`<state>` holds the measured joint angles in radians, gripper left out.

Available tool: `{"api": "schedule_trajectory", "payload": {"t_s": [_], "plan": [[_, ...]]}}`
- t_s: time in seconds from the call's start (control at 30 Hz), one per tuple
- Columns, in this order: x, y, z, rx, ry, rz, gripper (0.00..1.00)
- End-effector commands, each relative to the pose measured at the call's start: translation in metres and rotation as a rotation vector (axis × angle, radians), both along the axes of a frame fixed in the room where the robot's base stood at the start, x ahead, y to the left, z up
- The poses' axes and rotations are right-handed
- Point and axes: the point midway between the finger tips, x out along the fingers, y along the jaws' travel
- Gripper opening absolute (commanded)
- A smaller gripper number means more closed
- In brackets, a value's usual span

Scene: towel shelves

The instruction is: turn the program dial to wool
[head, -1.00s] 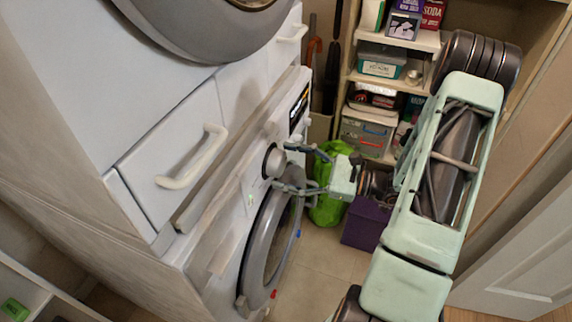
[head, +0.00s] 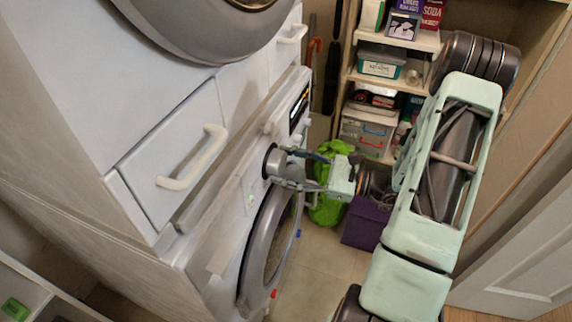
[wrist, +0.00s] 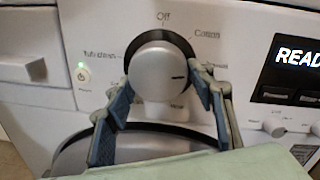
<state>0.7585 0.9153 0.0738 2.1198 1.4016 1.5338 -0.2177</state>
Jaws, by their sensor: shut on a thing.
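The program dial (wrist: 156,78) is a round silver knob on the white washer's front panel, seen face-on in the wrist view and from the side in the head view (head: 271,161). Its dark pointer mark is right of centre, pointing right and slightly down. "Off" (wrist: 163,16) is above it, "Cotton" (wrist: 207,34) upper right and "Tub clean" (wrist: 99,53) left. Labels to the right and below are partly hidden or unreadable; I cannot make out "Wool". My gripper (wrist: 161,88) is shut on the dial, one finger on each side; it also shows in the head view (head: 281,168).
A lit display (wrist: 298,56) reading "READ" is right of the dial, with small buttons below. A power button (wrist: 83,73) is at left. The round washer door (head: 265,250) is below. A green bag (head: 328,190) and purple box (head: 368,222) stand behind my gripper.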

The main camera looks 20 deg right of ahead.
Motion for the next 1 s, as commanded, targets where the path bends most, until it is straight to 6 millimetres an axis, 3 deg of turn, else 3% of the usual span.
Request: {"api": "schedule_trajectory", "payload": {"t_s": [0.27,1.0], "plan": [[-0.0005,0.0004,0.0021,0.099,0.132,-0.001,0.26],[-0.0047,0.0031,0.0015,0.509,0.697,-0.001,0.26]]}}
